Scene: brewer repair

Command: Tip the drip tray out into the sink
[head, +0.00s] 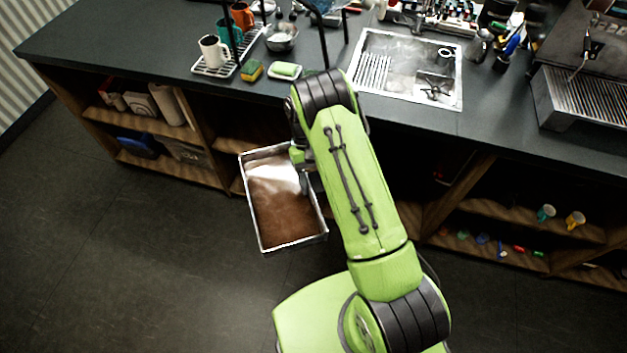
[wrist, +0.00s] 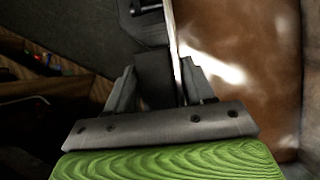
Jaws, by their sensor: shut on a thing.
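The drip tray (head: 285,243) is a rectangular metal tray with brown liquid in it. It hangs in front of the counter, over the floor, and looks roughly level. My gripper (head: 303,172) is shut on the tray's right side wall, partly hidden behind my green arm. In the wrist view my gripper (wrist: 160,85) has its fingers at the tray's rim, and the drip tray (wrist: 235,75) shows brown and shiny on the right. The sink (head: 405,60) is set in the counter, up and to the right of the tray. A few dark items lie in its basin.
A drying rack (head: 225,65) with mugs, a sponge (head: 251,71) and a soap dish (head: 285,71) stand left of the sink. A coffee machine (head: 585,85) stands at the right. Open shelves (head: 510,215) run under the dark counter (head: 120,45). The floor at left is clear.

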